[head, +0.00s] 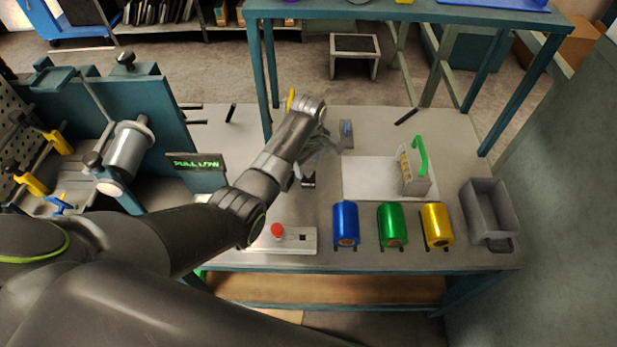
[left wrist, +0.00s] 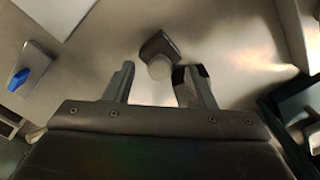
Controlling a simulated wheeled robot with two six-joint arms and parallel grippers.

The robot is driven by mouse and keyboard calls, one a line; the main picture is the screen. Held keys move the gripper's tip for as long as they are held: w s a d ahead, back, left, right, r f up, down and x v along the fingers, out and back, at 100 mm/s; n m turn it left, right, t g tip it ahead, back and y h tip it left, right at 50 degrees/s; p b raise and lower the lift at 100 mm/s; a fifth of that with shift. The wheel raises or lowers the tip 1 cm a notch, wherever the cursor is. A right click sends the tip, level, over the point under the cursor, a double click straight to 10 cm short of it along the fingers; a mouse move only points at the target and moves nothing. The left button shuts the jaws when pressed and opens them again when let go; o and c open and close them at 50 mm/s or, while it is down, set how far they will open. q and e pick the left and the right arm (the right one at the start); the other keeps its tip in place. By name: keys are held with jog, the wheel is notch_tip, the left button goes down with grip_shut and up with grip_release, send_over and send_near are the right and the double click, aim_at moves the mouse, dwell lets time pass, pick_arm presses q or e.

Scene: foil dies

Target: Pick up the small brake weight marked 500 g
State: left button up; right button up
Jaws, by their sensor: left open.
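In the head view my left gripper (head: 319,152) hangs over the middle of the workbench, partly blurred against it. In the left wrist view its two fingers (left wrist: 157,86) are apart and empty. A small dark grey block with a pale round knob (left wrist: 160,44) lies just beyond the fingertips, in line with the gap. It seems to be the small dark piece with pale marks (head: 309,181) below the gripper in the head view. It may be the brake weight, but I cannot read 500 g on it. My right gripper is not in view.
A grey block with a blue part (head: 346,133) stands right of the gripper. A white plate (head: 365,185) carries a green-handled holder (head: 413,172). Blue (head: 346,222), green (head: 392,222) and gold (head: 437,222) rolls line the front, beside a red-button panel (head: 298,240) and a grey bin (head: 490,208).

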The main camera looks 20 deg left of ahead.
aim_at(308, 176)
pick_arm(q)
jog(key=shift+f, duration=1.35)
jog(key=shift+r, duration=0.1)
grip_shut()
